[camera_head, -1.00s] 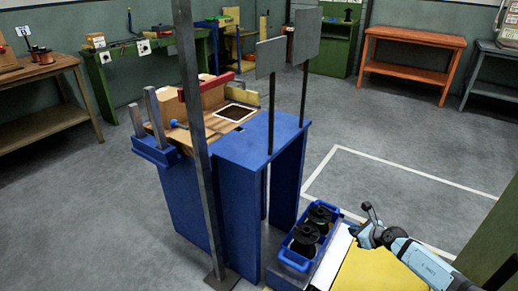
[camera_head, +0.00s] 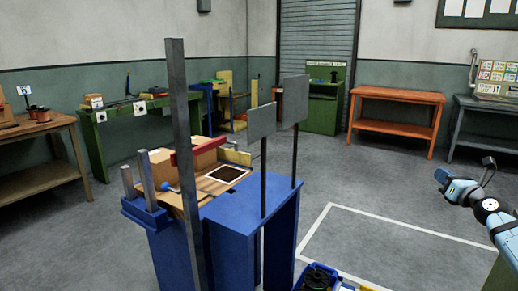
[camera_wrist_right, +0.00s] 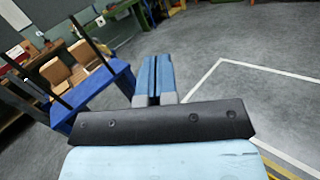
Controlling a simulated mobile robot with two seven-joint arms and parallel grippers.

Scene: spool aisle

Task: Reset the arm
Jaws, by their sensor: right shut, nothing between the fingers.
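My right gripper (camera_head: 441,175) is at the right of the head view, up in the air over bare floor. Its light-blue arm comes in from the lower right corner. In the right wrist view its two blue fingers (camera_wrist_right: 154,76) lie together, with nothing held between them. The gripper is apart from the blue workbench (camera_head: 250,205) at the picture's centre. My left gripper is not in view.
A blue tote (camera_head: 345,287) with a dark spool (camera_head: 318,279) shows at the bottom edge, mostly cut off. An orange table (camera_head: 398,97) and a grey bench (camera_head: 490,103) stand at the back right. Open floor with a white line (camera_head: 400,228) lies between.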

